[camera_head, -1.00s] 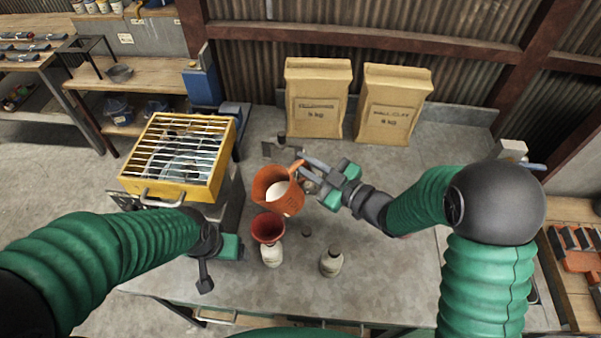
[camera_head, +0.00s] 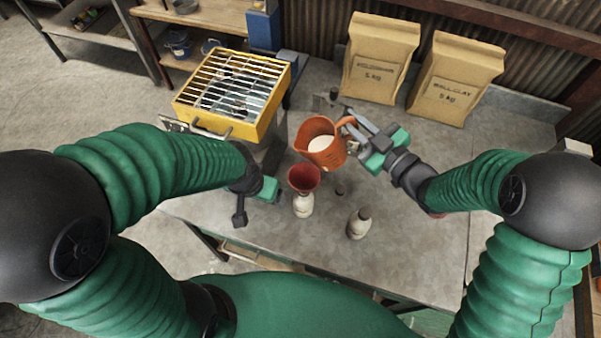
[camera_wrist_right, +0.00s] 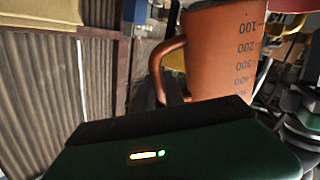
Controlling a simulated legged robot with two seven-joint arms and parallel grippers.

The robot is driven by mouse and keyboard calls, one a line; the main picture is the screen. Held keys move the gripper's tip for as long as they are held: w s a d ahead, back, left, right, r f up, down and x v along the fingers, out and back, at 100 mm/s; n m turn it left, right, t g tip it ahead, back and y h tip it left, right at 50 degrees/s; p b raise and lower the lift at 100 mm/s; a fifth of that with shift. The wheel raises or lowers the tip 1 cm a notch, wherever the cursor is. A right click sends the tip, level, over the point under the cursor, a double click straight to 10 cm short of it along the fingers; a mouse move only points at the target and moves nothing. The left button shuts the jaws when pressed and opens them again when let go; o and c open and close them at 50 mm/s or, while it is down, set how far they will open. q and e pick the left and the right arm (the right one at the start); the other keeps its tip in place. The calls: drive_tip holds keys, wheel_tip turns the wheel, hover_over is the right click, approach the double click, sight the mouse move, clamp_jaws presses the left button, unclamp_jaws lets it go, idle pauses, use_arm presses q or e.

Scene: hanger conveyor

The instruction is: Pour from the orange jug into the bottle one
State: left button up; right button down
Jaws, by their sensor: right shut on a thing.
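The orange jug (camera_head: 321,146) holds pale liquid and is lifted above the table, slightly tilted. My right gripper (camera_head: 352,130) is shut on its handle. The jug with its printed scale also fills the top of the right wrist view (camera_wrist_right: 222,50). A bottle (camera_head: 303,205) stands on the table with a red funnel (camera_head: 304,178) in its neck, just below the jug in the picture. A second bottle (camera_head: 359,223) stands to its right without a funnel. I cannot tell which is bottle one. My left gripper (camera_head: 240,205) is left of the funnel; its finger gap is unclear.
A yellow box with a wire grille (camera_head: 232,92) stands at the left of the table. Two paper sacks (camera_head: 380,58) (camera_head: 457,80) stand at the back. The table's right part is clear.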

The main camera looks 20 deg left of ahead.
drive_tip(key=shift+d+r, duration=0.2)
drive_tip(key=shift+a, duration=0.1)
drive_tip(key=shift+d+r+n, duration=0.2)
drive_tip(key=shift+d+n, duration=0.1)
drive_tip(key=shift+d, duration=0.15)
use_arm(q)
drive_tip(key=shift+d+r, duration=0.1)
drive_tip(key=shift+d, duration=0.7)
use_arm(e)
drive_tip(key=shift+d, duration=0.45)
use_arm(q)
drive_tip(key=shift+a, duration=0.1)
use_arm(e)
drive_tip(key=shift+a, duration=0.1)
use_arm(q)
drive_tip(key=shift+a, duration=0.35)
use_arm(e)
drive_tip(key=shift+a+r+n, duration=0.2)
drive_tip(key=shift+a+n, duration=0.1)
drive_tip(key=shift+a, duration=0.05)
drive_tip(key=shift+d, duration=0.1)
